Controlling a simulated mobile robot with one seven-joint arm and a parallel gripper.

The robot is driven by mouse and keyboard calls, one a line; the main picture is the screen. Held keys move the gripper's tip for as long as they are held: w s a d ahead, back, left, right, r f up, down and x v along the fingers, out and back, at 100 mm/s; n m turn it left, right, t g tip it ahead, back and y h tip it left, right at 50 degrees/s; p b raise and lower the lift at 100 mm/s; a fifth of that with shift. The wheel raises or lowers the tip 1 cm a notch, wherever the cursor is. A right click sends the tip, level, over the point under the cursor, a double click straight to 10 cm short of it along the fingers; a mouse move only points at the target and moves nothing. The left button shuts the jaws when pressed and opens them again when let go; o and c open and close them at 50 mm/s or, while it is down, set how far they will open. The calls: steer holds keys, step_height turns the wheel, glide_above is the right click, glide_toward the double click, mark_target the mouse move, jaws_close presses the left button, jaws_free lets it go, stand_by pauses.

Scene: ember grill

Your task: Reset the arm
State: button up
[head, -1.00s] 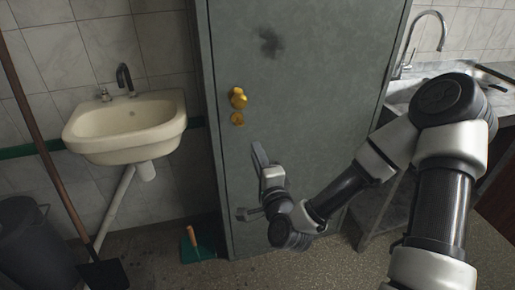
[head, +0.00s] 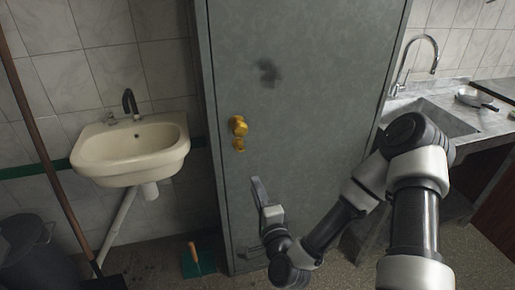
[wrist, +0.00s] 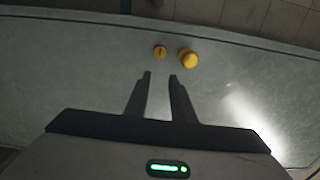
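My arm reaches in from the lower right in the head view, bent at the elbow. My gripper (head: 254,222) is in front of the lower part of a grey metal door (head: 310,90). Its two fingers are apart and nothing is between them. In the wrist view the gripper (wrist: 160,76) shows both dark fingers spread, pointing toward the grey door surface. The brass knob (head: 239,125) and the brass lock below it (head: 239,145) are above the gripper in the head view. The knob also shows beyond the fingertips in the wrist view (wrist: 189,59).
A cream washbasin (head: 132,150) hangs on the tiled wall at left. A dark bin (head: 40,255), a long wooden handle (head: 50,150) and a green dustpan (head: 198,262) are on the left. A counter with a sink (head: 440,118) and a pan (head: 475,98) is at right.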

steer(key=shift+r, duration=0.1)
steer(key=s+d+r+n+g+h+p, duration=0.25)
steer(key=d+r+n+g, duration=0.2)
steer(key=r+n, duration=0.3)
steer(key=s+d+r+n+g+h+p, duration=0.2)
steer(key=d+r+n+g+p, duration=0.3)
steer(key=r, duration=0.4)
steer(key=s+d+r+n+g+p, duration=0.1)
steer(key=s+d+r, duration=0.1)
steer(key=s+r, duration=0.4)
steer(key=s+d+r+n+g+p, duration=0.1)
steer(key=s+d+r, duration=0.1)
steer(key=s+r, duration=0.5)
steer(key=s, duration=0.6)
steer(key=shift+d+r, duration=0.2)
steer(key=shift+d, duration=0.15)
steer(key=shift+n+h, duration=0.25)
